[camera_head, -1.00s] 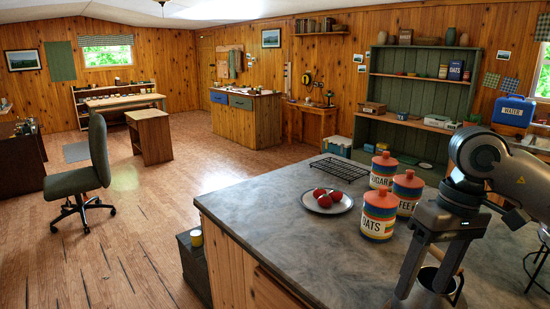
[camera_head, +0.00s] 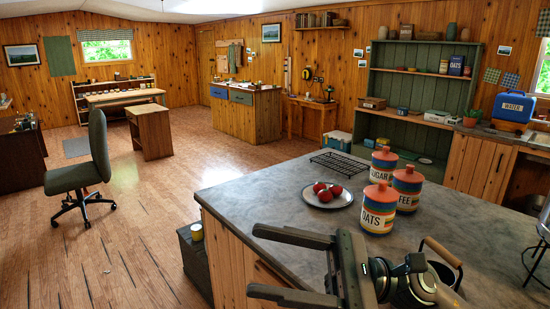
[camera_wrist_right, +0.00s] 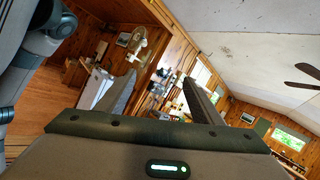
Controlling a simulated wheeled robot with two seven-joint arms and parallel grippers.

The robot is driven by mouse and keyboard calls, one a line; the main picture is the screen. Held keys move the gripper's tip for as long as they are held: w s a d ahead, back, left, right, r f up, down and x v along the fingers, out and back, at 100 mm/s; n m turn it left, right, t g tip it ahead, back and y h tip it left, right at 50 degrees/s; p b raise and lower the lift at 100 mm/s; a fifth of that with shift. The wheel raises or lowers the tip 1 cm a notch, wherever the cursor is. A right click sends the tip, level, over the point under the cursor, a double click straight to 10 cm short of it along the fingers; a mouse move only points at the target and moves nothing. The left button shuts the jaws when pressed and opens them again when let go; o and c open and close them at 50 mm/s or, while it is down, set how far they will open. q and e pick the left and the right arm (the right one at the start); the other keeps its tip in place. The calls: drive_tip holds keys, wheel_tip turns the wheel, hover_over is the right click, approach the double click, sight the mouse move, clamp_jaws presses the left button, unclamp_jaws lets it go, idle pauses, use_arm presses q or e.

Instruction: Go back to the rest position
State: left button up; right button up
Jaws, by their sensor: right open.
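My right gripper (camera_head: 253,260) is in the lower middle of the head view, in front of the counter's near edge. Its two fingers point left, spread apart, with nothing between them. In the right wrist view the open fingers (camera_wrist_right: 160,85) point out into the room, with walls and ceiling behind and nothing held. My left gripper is in neither view. The worktop (camera_head: 240,200) holds the oats canister (camera_head: 378,212), sugar canister (camera_head: 384,165) and coffee canister (camera_head: 407,187). A dark pot with a wooden handle (camera_head: 440,250) is partly hidden behind my right wrist.
A plate (camera_head: 345,199) with red fruit and a black wire rack (camera_head: 339,164) lie on the worktop. A dark box (camera_head: 196,257) stands against the counter's left side. An office chair (camera_head: 85,170) stands on the open floor at left. A blue water container (camera_head: 513,108) stands at right.

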drive_tip(key=w+d+f+m+t+h, duration=0.2)
drive_tip(key=w+d+m+t+h, duration=0.25)
drive_tip(key=m+t, duration=0.85)
drive_tip(key=w+d+f+m+t+h, duration=0.35)
drive_tip(key=w+m+t, duration=0.4)
drive_tip(key=m, duration=0.85)
drive_tip(key=s+d+f+m+g+h, duration=0.1)
drive_tip(key=d+f+m+h, duration=0.5)
drive_tip(key=f+m, duration=0.4)
drive_tip(key=s+d+f+m+g+h, duration=0.1)
drive_tip(key=s+d+f+m+h, duration=0.1)
drive_tip(key=d+f+m+h, duration=0.75)
drive_tip(key=s+f+m+g+y, duration=0.2)
drive_tip(key=s+f+m+g, duration=0.9)
drive_tip(key=s+f, duration=1.5)
drive_tip(key=s+f+n+g, duration=0.2)
drive_tip(key=s+f+g, duration=0.1)
drive_tip(key=f, duration=2.7)
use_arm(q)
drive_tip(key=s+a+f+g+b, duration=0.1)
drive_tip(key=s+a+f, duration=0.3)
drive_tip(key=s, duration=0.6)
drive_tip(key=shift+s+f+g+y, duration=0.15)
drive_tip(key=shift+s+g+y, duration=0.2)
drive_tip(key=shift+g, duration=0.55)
use_arm(e)
drive_tip(key=s+d+f+g, duration=0.1)
drive_tip(key=s+d+f, duration=0.1)
drive_tip(key=s+f, duration=1.4)
drive_tip(key=shift+s, duration=0.85)
